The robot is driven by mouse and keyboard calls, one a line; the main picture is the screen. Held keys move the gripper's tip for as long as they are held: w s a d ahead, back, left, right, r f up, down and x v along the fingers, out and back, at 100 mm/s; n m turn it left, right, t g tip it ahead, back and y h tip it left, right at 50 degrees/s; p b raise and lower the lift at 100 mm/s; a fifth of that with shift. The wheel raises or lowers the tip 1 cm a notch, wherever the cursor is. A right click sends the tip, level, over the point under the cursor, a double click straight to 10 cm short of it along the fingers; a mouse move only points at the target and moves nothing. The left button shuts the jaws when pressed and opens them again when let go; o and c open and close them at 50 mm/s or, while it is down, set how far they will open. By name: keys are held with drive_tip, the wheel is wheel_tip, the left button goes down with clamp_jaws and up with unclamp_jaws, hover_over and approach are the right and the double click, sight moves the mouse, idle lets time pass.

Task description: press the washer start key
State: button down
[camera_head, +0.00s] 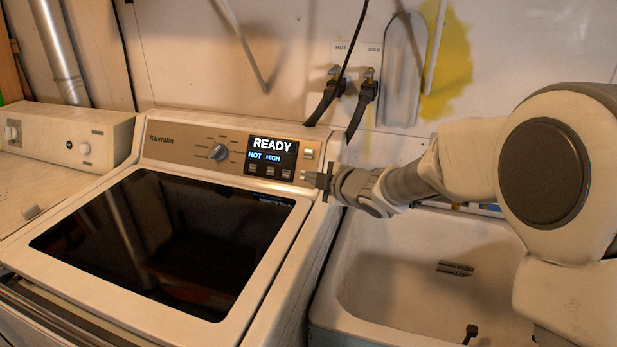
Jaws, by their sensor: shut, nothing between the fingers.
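The washer (215,185) stands in the middle left, with its control panel along the back. Its display (272,152) reads READY, HOT and HIGH. A pale square key (308,154) sits to the right of the display, and several small keys (270,171) lie in a row below the text. No label is legible, so I cannot tell for sure which is the start key. My gripper (309,178) is shut and empty at the right end of the panel, just below the pale key in the picture. I cannot tell whether its tips touch the panel.
A round dial (219,152) is left of the display. A white utility sink (400,265) is right of the washer, under my arm. Dark hoses (366,98) hang from the wall taps behind. Another white appliance (70,135) stands at the left.

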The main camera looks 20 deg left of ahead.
sight(301, 174)
drive_tip(key=x, duration=0.5)
drive_tip(key=shift+w+d+f, duration=0.1)
drive_tip(key=shift+w+f, duration=0.2)
drive_tip(key=shift+w, duration=0.2)
drive_tip(key=shift+w+f, duration=0.25)
drive_tip(key=shift+w, duration=0.25)
drive_tip(key=shift+w+f, duration=0.4)
drive_tip(key=shift+w, duration=0.25)
